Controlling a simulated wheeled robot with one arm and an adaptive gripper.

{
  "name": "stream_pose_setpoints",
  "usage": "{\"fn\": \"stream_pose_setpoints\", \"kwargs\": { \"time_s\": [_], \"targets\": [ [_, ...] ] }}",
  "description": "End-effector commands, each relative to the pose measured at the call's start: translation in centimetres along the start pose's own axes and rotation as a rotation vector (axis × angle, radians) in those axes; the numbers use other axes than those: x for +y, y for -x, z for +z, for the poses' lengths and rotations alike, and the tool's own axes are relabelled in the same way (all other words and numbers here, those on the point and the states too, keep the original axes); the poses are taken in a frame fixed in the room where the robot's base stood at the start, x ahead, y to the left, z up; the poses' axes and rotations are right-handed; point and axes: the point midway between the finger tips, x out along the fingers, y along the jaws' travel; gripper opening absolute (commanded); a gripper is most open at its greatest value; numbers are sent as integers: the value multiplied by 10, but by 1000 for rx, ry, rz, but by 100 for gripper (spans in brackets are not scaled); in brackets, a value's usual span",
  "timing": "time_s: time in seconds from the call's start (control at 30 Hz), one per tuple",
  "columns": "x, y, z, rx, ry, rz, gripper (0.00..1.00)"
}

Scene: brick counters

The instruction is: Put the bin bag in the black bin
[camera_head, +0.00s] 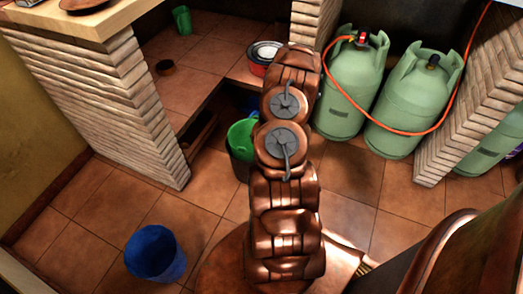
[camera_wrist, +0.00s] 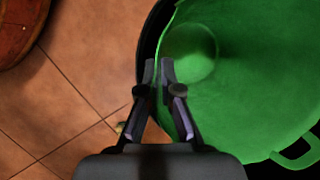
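The green bin bag (camera_head: 242,138) sits in the mouth of the black bin (camera_head: 240,170), partly hidden by my arm in the head view. In the wrist view the bag (camera_wrist: 245,70) fills the right side, with a loop handle at the lower right. A dark rim of the bin (camera_wrist: 145,45) shows along the bag's left edge. My gripper (camera_wrist: 158,72) is over that left edge, its fingertips close together with a narrow gap. I cannot tell whether the bag's edge is pinched between them. The gripper is hidden behind my arm in the head view.
A blue bin (camera_head: 155,253) stands on the tiled floor at the lower left. Two green gas cylinders (camera_head: 352,85) with an orange hose stand at the right, beside a brick pillar (camera_head: 480,115). A brick counter (camera_head: 110,100) is at the left. The floor between is clear.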

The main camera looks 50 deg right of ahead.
Motion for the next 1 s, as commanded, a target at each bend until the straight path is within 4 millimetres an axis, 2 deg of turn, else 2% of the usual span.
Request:
{"fn": "stream_pose_setpoints", "kwargs": {
  "time_s": [0.2, 0.53, 0.87, 1.0],
  "targets": [
    [0, 0, 0, 0, 0, 0, 0],
    [0, 0, 0, -1, 0, 1, 35],
    [0, 1, 0, -1, 0, 1, 35],
    [0, 11, 0, 0, 0, 0, 35]
  ]
}}
